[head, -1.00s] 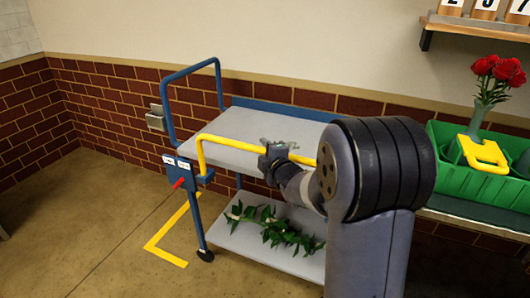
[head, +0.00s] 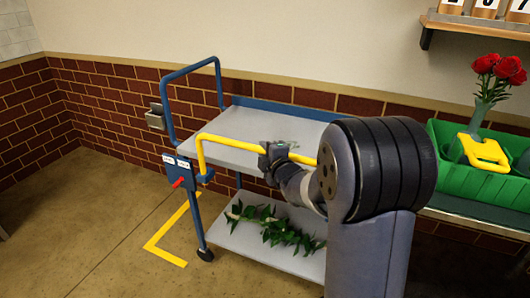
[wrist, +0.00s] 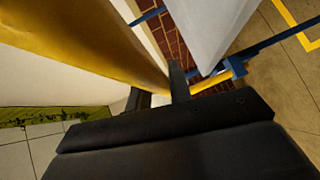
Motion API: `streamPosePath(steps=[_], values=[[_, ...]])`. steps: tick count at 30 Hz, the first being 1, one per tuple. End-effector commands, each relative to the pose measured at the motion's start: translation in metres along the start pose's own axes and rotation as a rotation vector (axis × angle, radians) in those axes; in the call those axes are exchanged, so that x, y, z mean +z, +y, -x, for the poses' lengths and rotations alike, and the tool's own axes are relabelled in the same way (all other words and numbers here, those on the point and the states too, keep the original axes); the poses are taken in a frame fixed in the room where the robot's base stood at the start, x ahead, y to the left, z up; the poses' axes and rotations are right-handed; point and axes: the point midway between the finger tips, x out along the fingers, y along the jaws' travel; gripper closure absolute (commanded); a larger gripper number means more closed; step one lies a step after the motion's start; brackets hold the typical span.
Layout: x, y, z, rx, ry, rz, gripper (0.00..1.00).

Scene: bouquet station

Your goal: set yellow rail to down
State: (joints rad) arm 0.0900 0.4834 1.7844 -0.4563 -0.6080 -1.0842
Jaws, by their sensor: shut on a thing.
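The yellow rail (head: 228,142) runs along the near side of the blue and grey cart, standing above the edge of its top shelf. My gripper (head: 275,155) is shut on the rail near its middle; the arm hides the rail's right end. In the wrist view the rail (wrist: 95,38) crosses the upper left, large and close, and my gripper (wrist: 160,95) shows as dark fingers against it. A blue bracket plate (head: 179,170) with white labels and a red handle (head: 178,183) sits at the rail's left end.
A green crate (head: 460,165) with a yellow handle and a vase of red roses (head: 498,75) stand at right. Yellow floor tape (head: 163,253) marks open floor at left.

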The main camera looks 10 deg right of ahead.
Motion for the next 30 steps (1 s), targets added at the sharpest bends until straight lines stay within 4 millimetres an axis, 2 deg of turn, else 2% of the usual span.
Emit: streamPosePath(steps=[1,30], values=[[0.001,-0.011,-0.001,-0.006,-0.001,-0.001,1.0],[0.017,-0.123,-0.016,-0.007,-0.002,-0.002,1.0]])
